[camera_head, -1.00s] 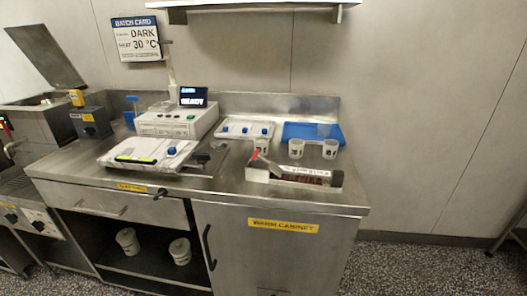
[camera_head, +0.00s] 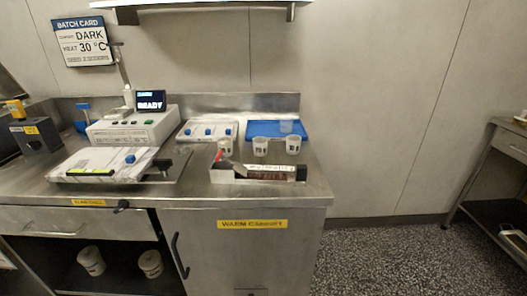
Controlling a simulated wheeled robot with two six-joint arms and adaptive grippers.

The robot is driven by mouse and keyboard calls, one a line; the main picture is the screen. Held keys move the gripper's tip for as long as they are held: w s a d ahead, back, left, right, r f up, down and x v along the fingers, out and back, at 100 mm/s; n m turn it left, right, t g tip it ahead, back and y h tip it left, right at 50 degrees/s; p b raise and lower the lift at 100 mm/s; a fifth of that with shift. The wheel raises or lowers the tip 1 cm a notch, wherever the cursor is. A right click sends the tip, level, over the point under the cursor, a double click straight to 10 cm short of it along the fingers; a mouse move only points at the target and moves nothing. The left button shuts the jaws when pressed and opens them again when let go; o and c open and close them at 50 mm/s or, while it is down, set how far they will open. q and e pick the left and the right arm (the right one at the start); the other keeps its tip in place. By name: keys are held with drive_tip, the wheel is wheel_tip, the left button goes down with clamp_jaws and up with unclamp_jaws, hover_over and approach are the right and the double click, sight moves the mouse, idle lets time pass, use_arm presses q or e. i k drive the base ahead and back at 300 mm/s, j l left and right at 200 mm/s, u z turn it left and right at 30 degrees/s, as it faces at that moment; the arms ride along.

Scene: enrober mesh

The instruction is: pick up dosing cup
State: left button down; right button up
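Three small white cups with dark marks stand in a row on the steel counter: a left one (camera_head: 225,147), a middle one (camera_head: 260,147) and a right one (camera_head: 293,145). A clear bluish cup (camera_head: 286,127) stands behind them on a blue mat (camera_head: 262,129). I cannot tell from the markings which of these is the dosing cup. Neither of my grippers is in view.
A steel tray (camera_head: 222,179) with a dark labelled pack (camera_head: 272,173) lies in front of the cups. A white machine (camera_head: 130,125) reading READY stands left. A warm cabinet (camera_head: 225,255) is below. Open floor (camera_head: 390,255) lies right, before another table (camera_head: 507,150).

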sight(292, 141)
drive_tip(key=k+l+u, duration=0.1)
drive_tip(key=u, duration=0.25)
drive_tip(key=k+l+u, duration=0.1)
drive_tip(key=u, duration=0.25)
drive_tip(key=k+l+u, duration=0.1)
drive_tip(key=u, duration=0.25)
